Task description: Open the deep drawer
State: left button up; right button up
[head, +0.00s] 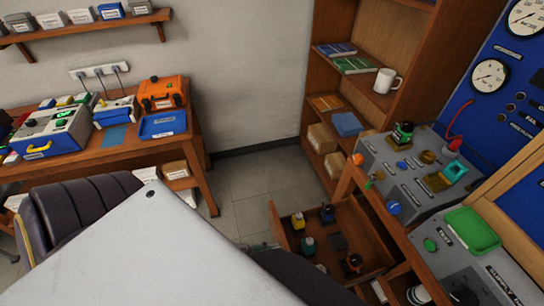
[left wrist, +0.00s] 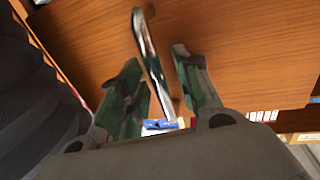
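In the head view an open wooden drawer (head: 374,237) is pulled out from the bench at the lower right, with several small parts inside. A second open compartment or drawer (head: 402,284) shows below it at the bottom edge, partly cut off. In the left wrist view a shiny metal bar handle (left wrist: 148,45) sits on a wooden front (left wrist: 240,50). My left gripper (left wrist: 158,75) has its two green-grey fingers spread on either side of the handle, with gaps showing. I cannot tell which drawer this front belongs to. My right gripper is not in view.
The bench's control panel (head: 405,175) stands above the open drawer. A bookcase (head: 327,85) with books and a mug (head: 386,80) is behind. A dark chair (head: 85,215) and a workbench (head: 195,165) are at the left. Bare floor (head: 250,190) lies between.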

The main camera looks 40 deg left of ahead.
pick_arm(q)
jog(key=v, duration=1.2)
dwell(0.4)
dwell(0.6)
